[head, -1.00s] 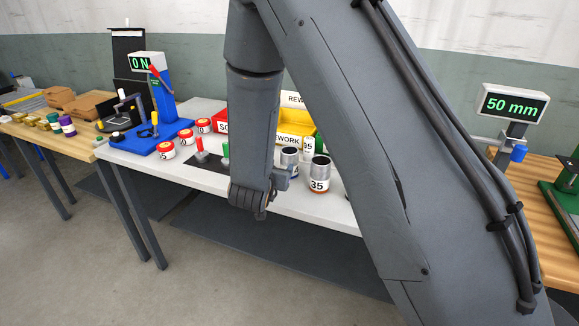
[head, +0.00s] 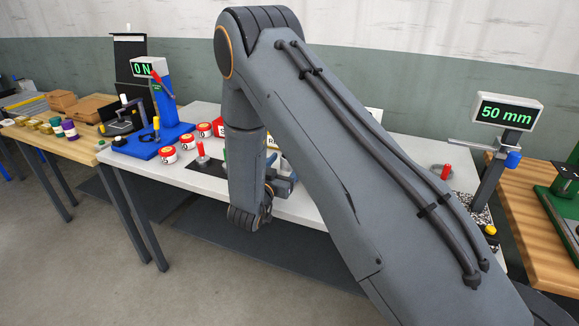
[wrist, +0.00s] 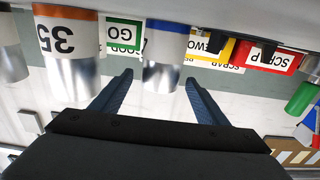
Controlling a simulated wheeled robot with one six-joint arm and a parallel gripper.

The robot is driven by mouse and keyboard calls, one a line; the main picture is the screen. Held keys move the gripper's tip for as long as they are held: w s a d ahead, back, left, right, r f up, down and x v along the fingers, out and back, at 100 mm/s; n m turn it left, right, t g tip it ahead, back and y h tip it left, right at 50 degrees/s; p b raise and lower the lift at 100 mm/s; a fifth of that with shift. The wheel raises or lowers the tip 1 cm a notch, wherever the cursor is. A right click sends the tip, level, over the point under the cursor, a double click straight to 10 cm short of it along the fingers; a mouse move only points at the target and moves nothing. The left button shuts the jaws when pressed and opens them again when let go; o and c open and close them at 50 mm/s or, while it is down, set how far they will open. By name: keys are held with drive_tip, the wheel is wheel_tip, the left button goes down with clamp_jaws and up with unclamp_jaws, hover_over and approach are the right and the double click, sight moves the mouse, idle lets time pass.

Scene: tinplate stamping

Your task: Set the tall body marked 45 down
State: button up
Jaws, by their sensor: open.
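The wrist view is upside down. A tall silver body with a blue band (wrist: 164,48) stands upright on the white table (wrist: 225,14). Its number does not show, so I cannot tell whether it is the one marked 45. My gripper (wrist: 159,77) is open, with its blue fingers apart and one on each side of this body, gaps showing. A tall body marked 35 (wrist: 70,45), with an orange band, stands to its left in that view. In the head view my arm hides both bodies and most of the gripper.
A green GO sign (wrist: 124,34), a yellow rework bin (wrist: 210,42) and a red scrap bin (wrist: 271,53) are close behind. Another tall body (wrist: 10,50) is at the far left. Red-and-white tins (head: 187,141) and the 50 mm display (head: 507,112) flank my arm.

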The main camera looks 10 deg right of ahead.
drive_tip(key=shift+w+d, duration=0.3)
drive_tip(key=shift+w, duration=0.1)
drive_tip(key=c, duration=1.2)
